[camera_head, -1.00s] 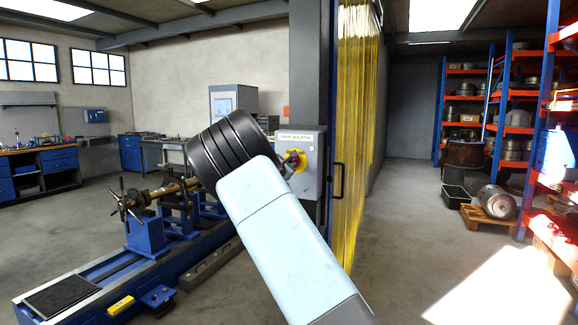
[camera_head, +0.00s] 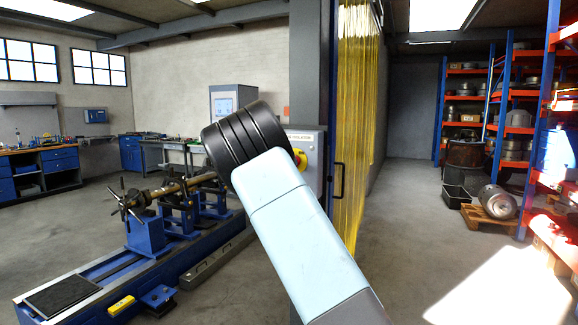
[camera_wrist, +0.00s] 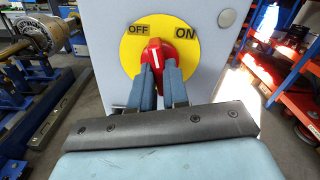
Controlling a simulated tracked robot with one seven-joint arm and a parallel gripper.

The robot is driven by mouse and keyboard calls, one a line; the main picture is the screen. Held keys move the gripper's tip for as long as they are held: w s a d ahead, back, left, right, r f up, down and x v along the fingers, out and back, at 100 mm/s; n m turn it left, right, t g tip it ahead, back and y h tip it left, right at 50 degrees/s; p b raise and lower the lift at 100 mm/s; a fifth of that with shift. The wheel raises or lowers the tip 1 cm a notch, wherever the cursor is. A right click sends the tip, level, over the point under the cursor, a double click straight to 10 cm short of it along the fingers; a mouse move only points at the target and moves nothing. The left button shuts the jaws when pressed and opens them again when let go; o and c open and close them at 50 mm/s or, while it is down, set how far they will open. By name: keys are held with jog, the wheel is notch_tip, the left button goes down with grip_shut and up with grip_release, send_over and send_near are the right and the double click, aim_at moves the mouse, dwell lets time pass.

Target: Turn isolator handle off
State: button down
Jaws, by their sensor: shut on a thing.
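The isolator box (camera_head: 313,152) is a grey box on the dark column, partly covered by my arm in the head view. In the wrist view its front (camera_wrist: 212,60) carries a yellow disc (camera_wrist: 130,50) marked OFF at upper left and ON at upper right. The red isolator handle (camera_wrist: 155,52) sits in the middle, its white-marked end pointing up and leaning slightly to the OFF side. My gripper (camera_wrist: 160,76) is shut on the handle, with blue-grey fingers on either side of it. In the head view my arm hides the gripper and handle.
A blue balancing machine (camera_head: 140,238) with a rotor stands at left. Yellow strip curtains (camera_head: 356,130) hang just right of the box. Shelves (camera_head: 512,110) stand at far right.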

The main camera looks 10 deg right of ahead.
jog(key=n, duration=0.5)
jog(key=shift+w+a+r+n, duration=0.1)
jog(key=shift+a+r+n, duration=0.05)
jog(key=shift+a+n, duration=0.2)
jog(key=shift+n, duration=0.25)
jog(key=c, duration=1.5)
grip_release()
jog(key=o, duration=0.4)
jog(key=shift+d, duration=0.15)
jog(key=v, duration=1.3)
jog(key=shift+s+a, duration=0.25)
jog(key=shift+s, duration=0.1)
